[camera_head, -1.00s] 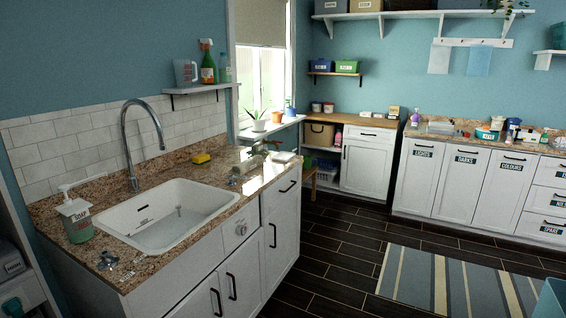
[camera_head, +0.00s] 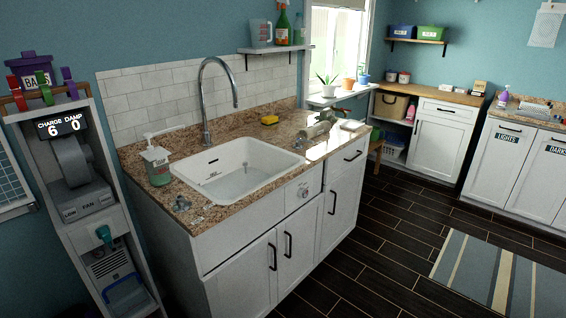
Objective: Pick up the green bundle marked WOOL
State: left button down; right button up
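I cannot make out a green bundle marked WOOL in the camera_head view. A green box (camera_head: 430,33) sits on the small wall shelf at the back, but its label is too small to read. Neither of my grippers shows in the view.
A sink counter (camera_head: 290,135) with a white basin (camera_head: 243,168) stands in the middle. A tall grey unit (camera_head: 83,190) with a display reading "CHARGE DAMP 6 0" stands at left. White cabinets (camera_head: 510,165) stand at right. Dark floor is clear up to the striped rug (camera_head: 490,275).

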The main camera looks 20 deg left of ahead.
aim_at(327, 114)
jog(key=i+l+u, duration=0.2)
jog(key=i+l, duration=0.2)
jog(key=i+l+u, duration=0.2)
jog(key=i+l, duration=0.25)
jog(key=i+l+u, duration=0.2)
jog(key=i+l, duration=0.2)
jog(key=l, duration=0.15)
